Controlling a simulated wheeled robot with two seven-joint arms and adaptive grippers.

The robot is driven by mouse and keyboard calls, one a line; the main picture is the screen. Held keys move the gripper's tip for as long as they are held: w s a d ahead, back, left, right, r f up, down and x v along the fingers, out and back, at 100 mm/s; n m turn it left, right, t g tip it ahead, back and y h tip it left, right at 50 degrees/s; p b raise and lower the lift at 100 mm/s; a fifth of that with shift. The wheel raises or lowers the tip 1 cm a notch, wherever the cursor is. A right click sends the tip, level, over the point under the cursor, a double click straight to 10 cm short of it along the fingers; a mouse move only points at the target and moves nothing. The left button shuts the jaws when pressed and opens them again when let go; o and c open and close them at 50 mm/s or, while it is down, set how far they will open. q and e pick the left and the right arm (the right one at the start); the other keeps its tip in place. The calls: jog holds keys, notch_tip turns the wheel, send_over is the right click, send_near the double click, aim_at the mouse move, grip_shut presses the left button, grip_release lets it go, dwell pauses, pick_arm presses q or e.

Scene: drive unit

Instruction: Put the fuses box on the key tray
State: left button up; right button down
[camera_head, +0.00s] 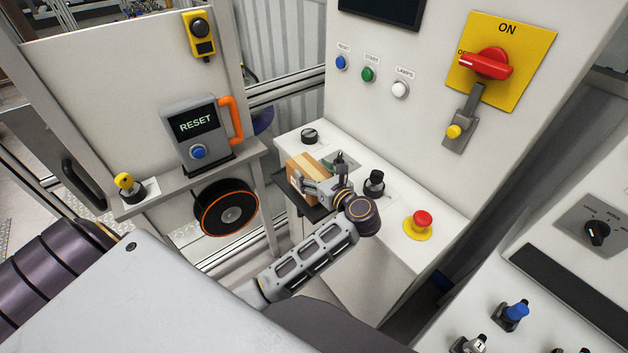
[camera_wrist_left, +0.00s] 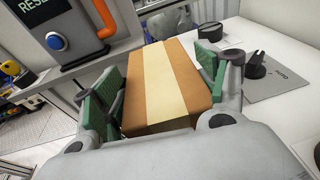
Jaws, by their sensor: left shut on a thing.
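The fuses box, a brown cardboard box with a pale tape band (camera_head: 303,172), is at the left edge of the white console. My left gripper (camera_head: 322,180) is shut on it. In the left wrist view the box (camera_wrist_left: 158,85) sits between the green-padded fingers (camera_wrist_left: 155,90). A dark flat tray (camera_head: 318,212), which looks like the key tray, shows under and beside the box. I cannot tell whether the box touches it. The tray is partly hidden by the box and gripper. My right gripper is not in view.
The white console top carries a black knob (camera_head: 310,135), a black selector switch (camera_head: 374,183) near my gripper, and a red emergency button (camera_head: 422,220). A RESET box with an orange handle (camera_head: 230,120) stands on the shelf to the left. A gap separates shelf and console.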

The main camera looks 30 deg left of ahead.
pick_arm(q)
jog(key=shift+f, duration=1.5)
jog(key=shift+f, duration=0.15)
jog(key=o, duration=1.3)
jog(key=shift+c, duration=0.2)
jog(key=v, duration=1.2)
jog(key=shift+b, duration=0.45)
